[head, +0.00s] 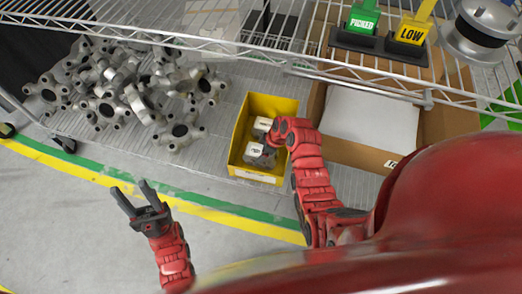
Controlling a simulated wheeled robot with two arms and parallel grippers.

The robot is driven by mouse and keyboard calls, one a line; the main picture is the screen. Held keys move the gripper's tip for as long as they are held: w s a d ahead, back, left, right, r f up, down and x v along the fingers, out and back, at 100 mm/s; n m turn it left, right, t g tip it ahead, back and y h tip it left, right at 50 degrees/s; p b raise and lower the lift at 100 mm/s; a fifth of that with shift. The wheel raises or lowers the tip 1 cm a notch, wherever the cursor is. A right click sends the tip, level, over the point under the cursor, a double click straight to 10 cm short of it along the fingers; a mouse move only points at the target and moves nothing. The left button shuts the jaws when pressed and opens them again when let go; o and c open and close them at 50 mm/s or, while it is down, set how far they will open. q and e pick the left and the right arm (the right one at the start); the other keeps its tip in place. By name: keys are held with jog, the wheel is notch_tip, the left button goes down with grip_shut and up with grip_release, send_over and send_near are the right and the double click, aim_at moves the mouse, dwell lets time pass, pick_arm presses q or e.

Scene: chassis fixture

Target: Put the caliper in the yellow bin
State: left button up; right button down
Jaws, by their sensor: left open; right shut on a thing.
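The yellow bin (238,150) sits on the wire shelf near the middle of the head view. Grey metal caliper parts (260,157) show inside it. My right gripper (272,138) is over the bin's opening, shut on a grey caliper, with its fingers mostly hidden by my wrist. I cannot tell whether the held caliper touches the bin or the parts inside. My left gripper (132,189) is open and empty, over the floor in front of the shelf, left of the bin.
A heap of several grey metal castings (135,95) lies on the shelf at the left. An open cardboard box (370,118) with white contents stands right of the bin. An upper wire shelf (215,42) runs above, with green "PICKED" (362,20) and yellow "LOW" (412,32) signs.

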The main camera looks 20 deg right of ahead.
grip_release()
